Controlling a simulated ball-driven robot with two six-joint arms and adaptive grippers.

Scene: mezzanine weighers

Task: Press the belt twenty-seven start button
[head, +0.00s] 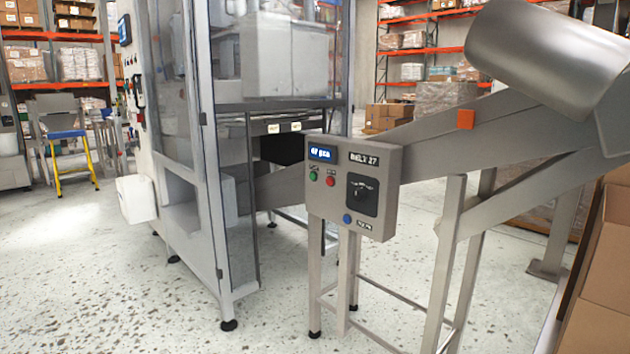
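A grey control box (338,214) labelled BELT 27 stands on metal legs at the middle of the head view. A small green button (313,176) sits at its left, under a blue lit display (320,153). A red button (331,181) is just right of the green one. A black rotary dial (362,194) fills the right part of the panel. A blue button (347,219) is near the lower edge. The small lettering by the buttons is too blurred to read. Neither of my grippers shows in the head view.
An inclined metal conveyor (420,140) rises to the right behind the box. A glass-sided machine (215,200) stands behind and left. Cardboard boxes (605,265) are at the right edge. A yellow-legged step stool (68,140) stands far left. The speckled floor in front is clear.

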